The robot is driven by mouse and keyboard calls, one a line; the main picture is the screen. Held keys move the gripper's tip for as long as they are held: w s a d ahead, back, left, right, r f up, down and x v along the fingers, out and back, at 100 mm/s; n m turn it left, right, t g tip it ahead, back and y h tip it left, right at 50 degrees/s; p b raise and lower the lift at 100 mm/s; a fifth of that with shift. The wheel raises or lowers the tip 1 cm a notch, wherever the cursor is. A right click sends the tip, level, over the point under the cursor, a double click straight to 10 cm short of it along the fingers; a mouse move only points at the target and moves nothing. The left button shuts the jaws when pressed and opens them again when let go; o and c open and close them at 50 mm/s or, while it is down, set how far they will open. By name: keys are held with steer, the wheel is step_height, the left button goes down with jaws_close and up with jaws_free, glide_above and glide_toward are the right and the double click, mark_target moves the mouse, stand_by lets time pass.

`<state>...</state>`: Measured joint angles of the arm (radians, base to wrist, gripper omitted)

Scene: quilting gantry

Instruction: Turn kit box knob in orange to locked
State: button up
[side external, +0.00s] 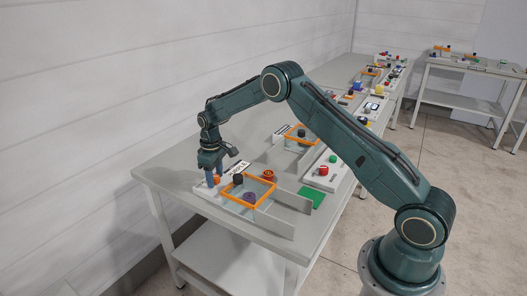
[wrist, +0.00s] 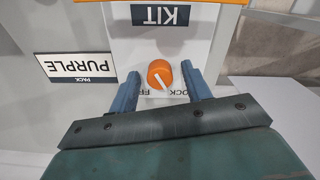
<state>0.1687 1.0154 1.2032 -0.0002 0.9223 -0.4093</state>
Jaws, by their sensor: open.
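The orange knob (wrist: 160,75) sits on a white panel below the KIT label (wrist: 162,16) in the wrist view. A white pointer line runs across it, slanting towards the lower right. Lettering beneath it, upside down, is partly hidden; "OCK" shows at the right and "FR" at the left. My gripper (wrist: 160,72) is open, with one blue finger on each side of the knob and small gaps visible. In the side view my gripper (side external: 213,179) points down at the near-left end of the table, beside the orange-rimmed kit box (side external: 262,203); the knob is partly hidden there.
A PURPLE pack label (wrist: 79,66) lies left of the knob. A black knob (side external: 238,179), a purple part (side external: 250,197) and a red-orange wheel (side external: 268,174) are close by. A red button (side external: 323,170) and green square (side external: 312,198) are farther right.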

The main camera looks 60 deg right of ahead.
mark_target(215, 177)
steer(key=shift+r, duration=0.1)
step_height(215, 177, up, 14)
stand_by(0.7)
